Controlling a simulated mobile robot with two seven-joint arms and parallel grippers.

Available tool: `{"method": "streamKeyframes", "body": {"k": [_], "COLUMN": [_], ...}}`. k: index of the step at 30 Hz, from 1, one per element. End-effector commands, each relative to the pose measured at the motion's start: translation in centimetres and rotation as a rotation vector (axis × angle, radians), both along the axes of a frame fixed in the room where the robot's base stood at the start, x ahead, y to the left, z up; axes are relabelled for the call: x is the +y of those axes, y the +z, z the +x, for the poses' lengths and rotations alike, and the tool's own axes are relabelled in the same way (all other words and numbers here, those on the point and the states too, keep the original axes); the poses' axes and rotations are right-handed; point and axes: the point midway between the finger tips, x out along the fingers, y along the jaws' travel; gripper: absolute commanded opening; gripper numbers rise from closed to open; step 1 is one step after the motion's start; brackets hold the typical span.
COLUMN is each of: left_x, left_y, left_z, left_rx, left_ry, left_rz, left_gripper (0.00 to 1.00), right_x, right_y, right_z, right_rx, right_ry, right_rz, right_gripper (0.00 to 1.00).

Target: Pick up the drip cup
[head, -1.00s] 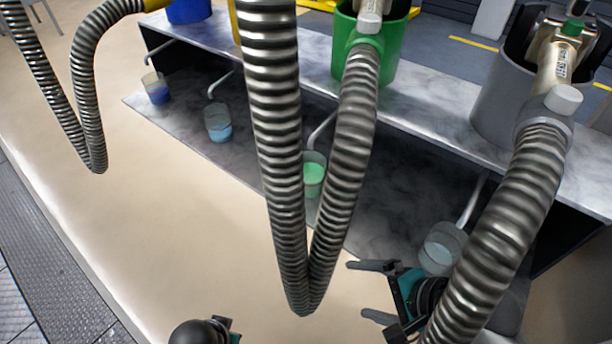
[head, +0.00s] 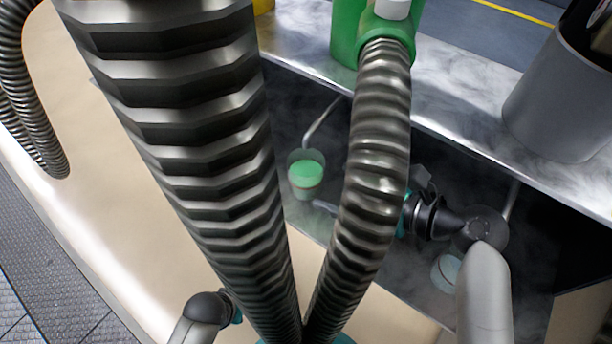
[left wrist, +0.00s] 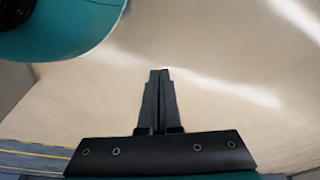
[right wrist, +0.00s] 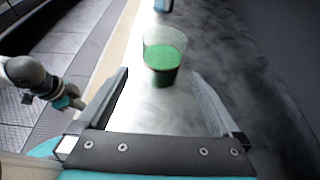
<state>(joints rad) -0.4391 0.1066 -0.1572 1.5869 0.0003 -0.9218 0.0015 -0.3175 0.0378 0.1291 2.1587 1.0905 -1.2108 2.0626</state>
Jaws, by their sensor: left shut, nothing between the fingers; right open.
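A clear cup with green liquid (head: 305,172) stands upright on the dark lower shelf in the head view. It also shows in the right wrist view (right wrist: 163,62), upright, just ahead of and roughly centred between the fingertips. My right gripper (right wrist: 160,73) is open and empty. In the head view the thick ribbed hose hides most of it; one fingertip shows just below and right of the green cup. Contact with the cup cannot be told. My left gripper (left wrist: 160,73) is shut and empty over the pale floor; in the head view the hose largely hides it.
A large ribbed hose (head: 185,130) fills the middle of the head view. A green container (head: 350,35) and a grey bucket (head: 560,110) stand on the upper shelf (head: 465,120). A thin drain pipe (head: 322,118) hangs above the green cup.

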Motion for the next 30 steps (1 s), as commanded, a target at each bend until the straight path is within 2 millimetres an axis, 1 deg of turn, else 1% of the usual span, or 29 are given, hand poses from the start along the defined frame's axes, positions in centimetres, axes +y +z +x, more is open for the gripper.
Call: {"method": "streamKeyframes", "body": {"k": [5,15,21,26,30], "left_x": [-0.5,-0.8,-0.9,-0.9,-0.9], "left_y": [1.5,4.8,6.1,6.5,7.5], "left_z": [0.7,2.7,3.1,3.3,3.6], "left_rx": [-0.011,-0.062,-0.079,-0.085,-0.103], "left_ry": [0.002,0.004,0.004,0.005,0.006], "left_rz": [-0.008,-0.015,-0.017,-0.019,-0.020], "left_gripper": [0.00,0.00,0.00,0.00,0.00], "right_x": [1.4,4.1,5.0,5.2,5.6], "right_y": [-0.9,-2.3,-2.7,-2.8,-3.3], "right_z": [1.0,3.0,3.7,3.8,4.2], "right_rx": [-0.001,-0.001,-0.001,-0.001,-0.001], "right_ry": [0.000,0.000,0.001,0.001,0.000], "right_rz": [0.002,0.000,-0.002,-0.001,-0.001], "right_gripper": [1.00,1.00,1.00,1.00,1.00]}}
